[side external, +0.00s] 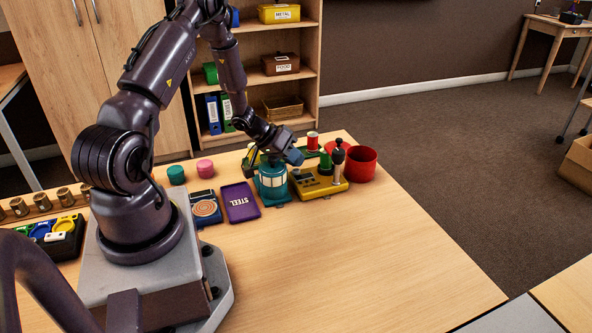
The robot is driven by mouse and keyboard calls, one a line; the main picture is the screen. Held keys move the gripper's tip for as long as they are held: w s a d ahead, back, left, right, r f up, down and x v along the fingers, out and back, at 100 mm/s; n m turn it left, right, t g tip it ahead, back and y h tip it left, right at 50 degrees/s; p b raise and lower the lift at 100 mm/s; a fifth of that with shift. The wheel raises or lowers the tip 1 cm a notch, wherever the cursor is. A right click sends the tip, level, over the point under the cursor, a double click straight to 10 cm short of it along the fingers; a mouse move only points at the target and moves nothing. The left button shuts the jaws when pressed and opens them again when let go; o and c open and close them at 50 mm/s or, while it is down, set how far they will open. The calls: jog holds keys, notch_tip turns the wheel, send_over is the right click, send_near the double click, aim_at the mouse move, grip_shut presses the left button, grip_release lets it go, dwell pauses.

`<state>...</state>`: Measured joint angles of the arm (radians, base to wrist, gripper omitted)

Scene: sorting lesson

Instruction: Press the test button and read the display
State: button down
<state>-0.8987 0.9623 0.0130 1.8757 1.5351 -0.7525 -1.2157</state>
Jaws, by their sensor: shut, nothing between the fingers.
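A yellow device (308,191) sits on the table, with a dark knob-topped post at its right end. Small details on its top, including any button or display, are too small to tell. My gripper (295,158) is above the back of the yellow device, pointing down and to the right. It is shut with nothing seen in it. Whether its tip touches anything behind the device cannot be told from this angle. A teal lantern-like object (271,188) stands just left of the yellow device, partly below my gripper.
A red bin (363,165) stands right of the device. A red-topped spool (312,141) is behind it. To the left lie a purple STEEL tray (240,209), a blue box with a round plate (206,211), and pink (205,168) and green (176,175) cylinders. The table's front (370,265) is clear.

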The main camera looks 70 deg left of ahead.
jog(key=shift+f, duration=0.45)
dwell(0.6)
dwell(0.4)
jog(key=shift+r, duration=0.85)
jog(key=shift+r, duration=2.5)
